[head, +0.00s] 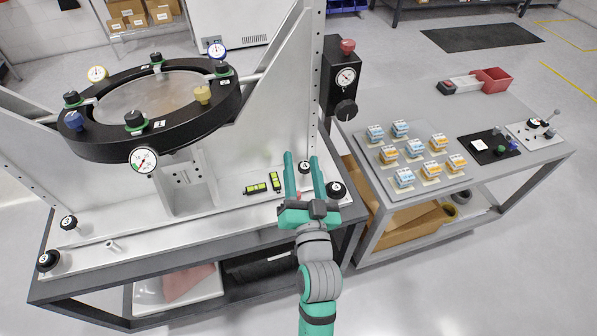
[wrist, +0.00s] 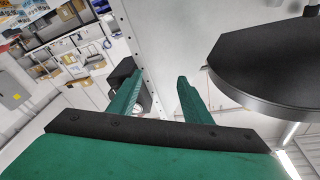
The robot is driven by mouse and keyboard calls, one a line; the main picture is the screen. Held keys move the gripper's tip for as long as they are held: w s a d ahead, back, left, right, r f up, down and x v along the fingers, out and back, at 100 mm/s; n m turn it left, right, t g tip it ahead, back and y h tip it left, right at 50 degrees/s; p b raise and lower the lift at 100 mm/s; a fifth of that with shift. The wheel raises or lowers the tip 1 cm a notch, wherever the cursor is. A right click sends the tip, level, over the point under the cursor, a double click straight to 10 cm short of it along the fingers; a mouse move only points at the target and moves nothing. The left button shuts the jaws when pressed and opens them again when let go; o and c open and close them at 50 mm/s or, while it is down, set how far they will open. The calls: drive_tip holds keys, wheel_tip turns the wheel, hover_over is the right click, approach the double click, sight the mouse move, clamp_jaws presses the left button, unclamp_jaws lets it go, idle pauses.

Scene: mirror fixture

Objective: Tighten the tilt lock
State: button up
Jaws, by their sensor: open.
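The mirror fixture has a black ring (head: 95,148) around a round mirror (head: 150,92), held between two pale uprights. The ring carries a yellow knob (head: 203,95), a blue knob (head: 73,119), several black knobs on green bases and dial gauges. I cannot tell by a label which part is the tilt lock. A black box (head: 340,98) with a red knob (head: 347,46), a dial and a black knob (head: 346,110) is at the right upright. My gripper (head: 302,158) is open and empty, apparently in front of the right upright. In the wrist view a dark rounded part (wrist: 268,55) is right of the fingers.
Two small levels (head: 264,184) and numbered black knobs (head: 336,190) sit on the fixture's base.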

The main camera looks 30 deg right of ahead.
drive_tip(key=shift+s+a+f, duration=0.2)
drive_tip(key=shift+a+f, duration=0.4)
drive_tip(key=shift+f, duration=0.05)
